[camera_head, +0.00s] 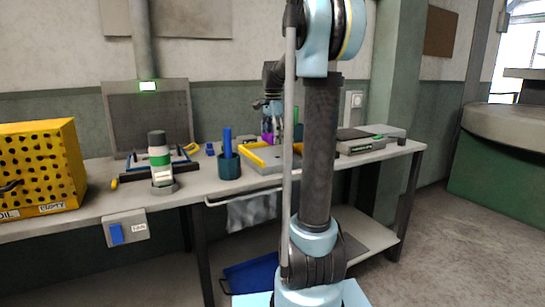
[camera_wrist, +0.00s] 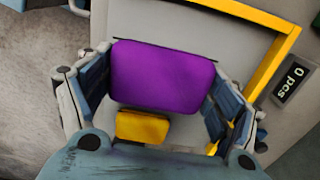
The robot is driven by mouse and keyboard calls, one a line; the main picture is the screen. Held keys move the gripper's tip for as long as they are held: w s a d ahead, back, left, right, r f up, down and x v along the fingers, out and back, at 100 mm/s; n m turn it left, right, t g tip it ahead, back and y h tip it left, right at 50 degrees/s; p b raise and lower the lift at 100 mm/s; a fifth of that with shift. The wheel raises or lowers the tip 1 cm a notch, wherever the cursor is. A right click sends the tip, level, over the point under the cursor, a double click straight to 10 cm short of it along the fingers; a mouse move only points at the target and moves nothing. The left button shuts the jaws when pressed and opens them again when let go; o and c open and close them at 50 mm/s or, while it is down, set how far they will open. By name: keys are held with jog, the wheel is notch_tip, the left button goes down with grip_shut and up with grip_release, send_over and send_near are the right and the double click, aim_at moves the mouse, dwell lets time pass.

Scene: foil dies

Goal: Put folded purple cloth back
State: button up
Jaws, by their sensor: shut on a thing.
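The folded purple cloth (camera_wrist: 163,77) shows in the wrist view as a flat rounded block between the two fingers of my gripper (camera_wrist: 162,84). My gripper is shut on it. In the head view, my gripper (camera_head: 271,121) is over the workbench, with a small part of the purple cloth (camera_head: 267,138) showing below it. A grey tray (camera_head: 265,168) with yellow bars lies beneath. I cannot tell whether the cloth touches the tray. A small yellow block (camera_wrist: 142,127) shows beside the cloth in the wrist view.
A dark cup (camera_head: 229,166) with a blue upright item stands left of the tray. A green-and-white cylinder (camera_head: 160,160) and a yellow perforated box (camera_head: 38,165) are farther left. Grey flat equipment (camera_head: 360,143) lies to the right. A "0 pcs" label (camera_wrist: 293,82) is beside the yellow bar.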

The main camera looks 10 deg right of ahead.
aim_at(273, 158)
jog(key=shift+f, duration=3.35)
jog(key=o, duration=1.1)
notch_tip(273, 158, up, 12)
jog(key=shift+r, duration=0.1)
jog(key=s+f+n+t, duration=0.1)
jog(key=s+f+n, duration=0.35)
jog(key=s, duration=0.55)
jog(key=s+f+n, duration=0.3)
jog(key=s+f, duration=0.3)
jog(key=s, duration=0.4)
jog(key=s+f+n, duration=0.2)
jog(key=s+f, duration=0.3)
jog(key=s+f+n, duration=0.2)
jog(key=s+f, duration=0.3)
jog(key=f, duration=0.1)
jog(key=s+f+n+t, duration=0.1)
jog(key=s+f+n, duration=0.2)
jog(key=s+f, duration=0.1)
jog(key=shift+s+f, duration=0.4)
jog(key=shift+f, duration=0.45)
